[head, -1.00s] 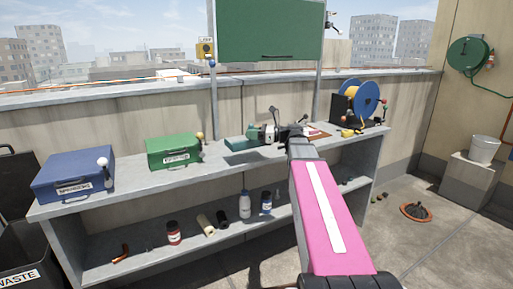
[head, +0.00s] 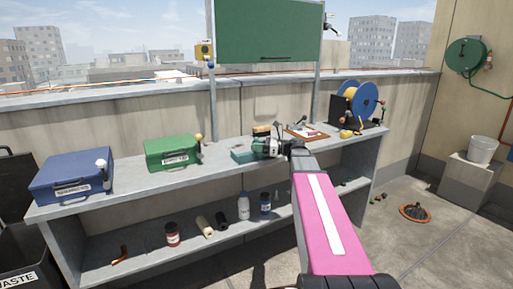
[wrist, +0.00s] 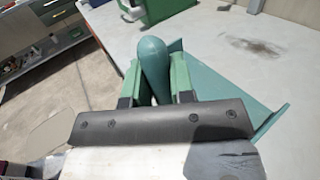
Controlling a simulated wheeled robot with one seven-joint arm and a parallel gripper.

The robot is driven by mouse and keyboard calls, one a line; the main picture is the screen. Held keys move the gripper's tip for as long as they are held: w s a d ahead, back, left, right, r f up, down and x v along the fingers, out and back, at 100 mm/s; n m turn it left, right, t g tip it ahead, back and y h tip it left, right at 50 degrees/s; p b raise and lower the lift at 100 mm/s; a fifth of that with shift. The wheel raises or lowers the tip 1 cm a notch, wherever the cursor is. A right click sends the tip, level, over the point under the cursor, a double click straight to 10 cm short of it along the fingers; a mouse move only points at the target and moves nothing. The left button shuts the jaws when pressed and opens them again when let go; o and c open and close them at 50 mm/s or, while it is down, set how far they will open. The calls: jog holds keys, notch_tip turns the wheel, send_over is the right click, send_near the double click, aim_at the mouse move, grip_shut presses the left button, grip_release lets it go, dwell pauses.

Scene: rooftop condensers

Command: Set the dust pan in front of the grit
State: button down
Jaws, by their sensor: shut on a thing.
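The teal dust pan (head: 242,155) is at the middle of the bench top in the head view, very low over it or on it; I cannot tell if it touches. My gripper (head: 275,148) is at its right. In the wrist view, my gripper's green fingers (wrist: 154,78) are shut on the rounded pan handle (wrist: 152,52), and the flat pan (wrist: 225,88) spreads to the right behind them. The grit (wrist: 257,46) shows as a dark smudge on the pale bench top, beyond the pan's edge and apart from it. I cannot make out the grit in the head view.
A green box (head: 172,153) and blue case (head: 72,177) stand left on the bench (head: 125,183). A clipboard (head: 306,132) and cable reel (head: 362,100) are to the right. Bottles stand on the lower shelf. Bench top between green box and pan is clear.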

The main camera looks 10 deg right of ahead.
jog(key=shift+f, duration=0.1)
jog(key=c, duration=1)
grip_release()
